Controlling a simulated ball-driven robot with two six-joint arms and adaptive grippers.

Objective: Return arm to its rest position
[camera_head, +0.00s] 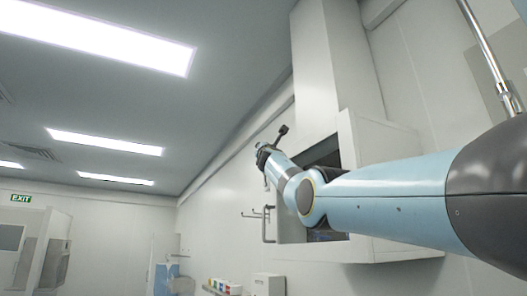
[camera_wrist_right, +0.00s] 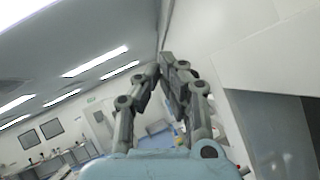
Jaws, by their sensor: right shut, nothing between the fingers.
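My right arm comes in from the right in the head view, raised and stretched out in front of a white wall cabinet. My right gripper (camera_head: 284,130) is at its far end, small and partly hidden by the wrist. The right wrist view shows the gripper's dark grey fingers (camera_wrist_right: 165,66) with their tips together, shut and empty. My left gripper and left arm are in neither view.
The white wall cabinet (camera_head: 375,140) has a dark opening behind my right forearm. A metal bracket (camera_head: 268,226) sticks out beside it. Small coloured boxes (camera_head: 222,286) and a white box (camera_head: 268,284) are below. Open room lies to the left.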

